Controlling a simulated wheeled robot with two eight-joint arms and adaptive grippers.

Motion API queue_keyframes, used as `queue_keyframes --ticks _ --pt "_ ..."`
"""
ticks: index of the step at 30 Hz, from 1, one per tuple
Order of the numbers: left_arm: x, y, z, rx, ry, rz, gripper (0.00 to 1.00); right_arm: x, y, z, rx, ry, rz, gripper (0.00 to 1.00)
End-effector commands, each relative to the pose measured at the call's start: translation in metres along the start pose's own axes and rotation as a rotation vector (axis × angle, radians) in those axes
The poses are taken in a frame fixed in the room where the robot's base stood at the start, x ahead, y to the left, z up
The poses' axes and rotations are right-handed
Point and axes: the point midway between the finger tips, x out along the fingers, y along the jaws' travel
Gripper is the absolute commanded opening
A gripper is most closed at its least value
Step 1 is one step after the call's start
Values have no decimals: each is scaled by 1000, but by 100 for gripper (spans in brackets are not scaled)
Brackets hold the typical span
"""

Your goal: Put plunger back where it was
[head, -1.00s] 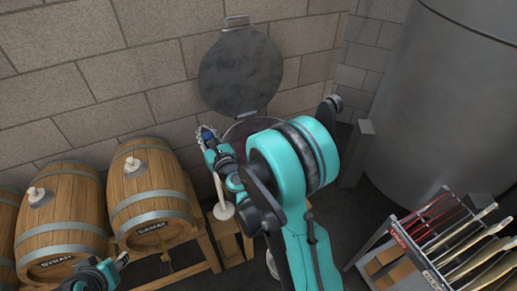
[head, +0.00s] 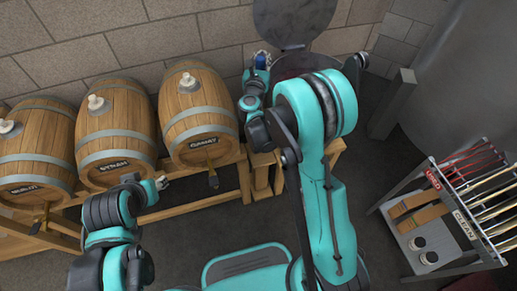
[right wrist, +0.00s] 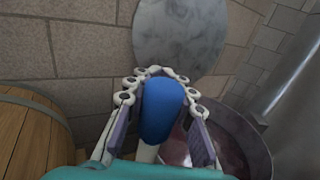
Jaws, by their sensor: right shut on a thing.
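The plunger shows a blue handle end (right wrist: 161,108) in the right wrist view, with part of a pale shaft below it. My right gripper (right wrist: 160,85) is shut on the plunger. In the head view, the right gripper (head: 258,66) is left of the open vat, and only a bit of blue shows; my arm hides the plunger's lower part. The vat (right wrist: 243,137) holds dark purple-red contents. Its round grey lid (head: 295,20) stands open against the wall. My left gripper (head: 160,183) is in front of the barrels, too small to read.
Wooden barrels, including Syrah (head: 115,135) and Gamay (head: 203,115), lie on a wooden stand at left. A rack (head: 445,190) at right has used and clean sections with several long tools. A grey post (head: 393,103) and large tank stand behind it. Floor between is clear.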

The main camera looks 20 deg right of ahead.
Motion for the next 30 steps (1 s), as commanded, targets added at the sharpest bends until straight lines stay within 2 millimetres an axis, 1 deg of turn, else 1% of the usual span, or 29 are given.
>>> queue_keyframes --ticks 5,9,16,21,30 --pt "10 0 7 0 0 0 40 3 -1 -25 -1 0 -16 0" --pt "19 0 14 0 0 0 40 2 -1 -52 -1 0 -15 0" --pt "26 0 19 0 0 0 40 2 -1 -75 -1 0 -14 0" --pt "35 0 25 0 0 0 40 2 -1 -99 -1 0 -14 0" --pt "34 0 24 0 0 0 40 2 -1 -100 -1 0 -14 0"
